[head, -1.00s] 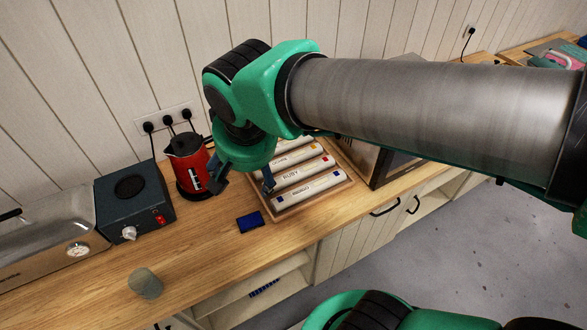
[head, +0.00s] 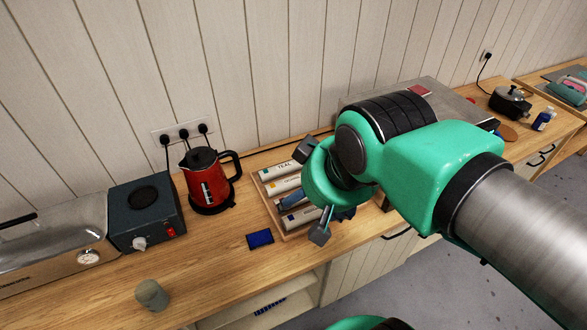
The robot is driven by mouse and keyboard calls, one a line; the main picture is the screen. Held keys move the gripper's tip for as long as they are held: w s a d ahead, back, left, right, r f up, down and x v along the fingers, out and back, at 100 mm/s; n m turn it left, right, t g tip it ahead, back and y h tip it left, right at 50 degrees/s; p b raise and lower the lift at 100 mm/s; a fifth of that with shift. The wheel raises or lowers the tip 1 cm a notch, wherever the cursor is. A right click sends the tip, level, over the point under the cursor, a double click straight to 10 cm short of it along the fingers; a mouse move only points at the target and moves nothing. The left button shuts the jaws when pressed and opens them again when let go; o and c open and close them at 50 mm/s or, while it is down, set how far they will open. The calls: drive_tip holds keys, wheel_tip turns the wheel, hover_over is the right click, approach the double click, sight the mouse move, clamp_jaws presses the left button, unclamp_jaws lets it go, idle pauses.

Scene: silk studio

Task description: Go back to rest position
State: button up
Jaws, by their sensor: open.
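My gripper (head: 312,194) is open, its two dark fingertips spread apart with nothing seen between them. It hangs over the right part of the wooden tray (head: 270,212), clear of the kettle. The tray lies on the counter and holds several white labelled tubes (head: 280,168), one marked TEAL. My gripper and wrist hide the tray's right side. My green and grey arm reaches in from the lower right.
A red kettle (head: 205,182) stands left of the tray beside a dark hotplate (head: 146,215). A blue block (head: 260,239) and a grey-green cylinder (head: 151,294) lie or stand nearer the front edge. The wooden counter (head: 205,275) between them is clear.

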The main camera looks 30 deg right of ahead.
wheel_tip(320, 180, down, 5)
drive_tip(key=b, duration=0.4)
drive_tip(key=shift+r+b, duration=0.15)
drive_tip(key=shift+b, duration=0.2)
